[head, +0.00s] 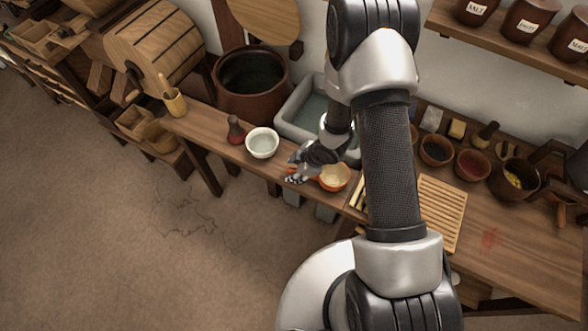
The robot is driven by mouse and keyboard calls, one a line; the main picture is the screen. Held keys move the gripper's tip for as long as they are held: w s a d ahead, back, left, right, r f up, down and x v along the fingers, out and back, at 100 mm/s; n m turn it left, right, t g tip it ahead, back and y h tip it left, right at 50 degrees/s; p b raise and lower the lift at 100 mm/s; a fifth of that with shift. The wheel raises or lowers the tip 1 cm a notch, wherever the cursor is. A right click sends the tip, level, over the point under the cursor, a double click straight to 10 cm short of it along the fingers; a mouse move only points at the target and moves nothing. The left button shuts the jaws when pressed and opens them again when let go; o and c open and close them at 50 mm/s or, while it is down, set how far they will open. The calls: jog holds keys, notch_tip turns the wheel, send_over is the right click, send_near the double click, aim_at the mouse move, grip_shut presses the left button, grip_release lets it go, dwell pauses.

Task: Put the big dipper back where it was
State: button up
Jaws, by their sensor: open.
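My gripper (295,172) is open at the front edge of the bench, between a pale bowl and an orange bowl (334,177) with cream-coloured contents. A small orange-brown piece (294,180) shows at the fingertips. I cannot tell whether it is a dipper's handle or whether the fingers touch it. No dipper can be made out for certain. My arm hides part of the bench and part of the orange bowl.
The pale bowl (262,143) and a dark red bottle-like thing (236,130) stand left of my gripper. Behind are a grey basin (297,112) and a large brown crock (250,84). A slatted board (441,212) and several small bowls lie right. The floor is clear.

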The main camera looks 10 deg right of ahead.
jog(key=s+d+r+m+t+h+p, duration=0.1)
jog(key=d+r+m+h, duration=0.2)
jog(key=r, duration=0.8)
jog(key=s+d+r+m+h+p, duration=0.15)
jog(key=d+r, duration=0.35)
jog(key=r, duration=0.5)
jog(key=d+r+m+t+h+p, duration=0.1)
jog(key=d+r+m, duration=0.25)
jog(key=r, duration=0.75)
jog(key=s+a+r+m+y, duration=0.1)
jog(key=s+a+r+m, duration=0.1)
jog(key=s+r, duration=0.4)
jog(key=s+a+r+m+y, duration=0.1)
jog(key=s+a+r+m, duration=0.2)
jog(key=s, duration=1)
notch_tip(320, 180, up, 3)
jog(key=shift+r+m+g, duration=0.1)
jog(key=shift+m+g, duration=0.2)
jog(key=shift+m, duration=0.9)
jog(key=shift+d, duration=0.1)
notch_tip(320, 180, down, 3)
jog(key=b, duration=0.3)
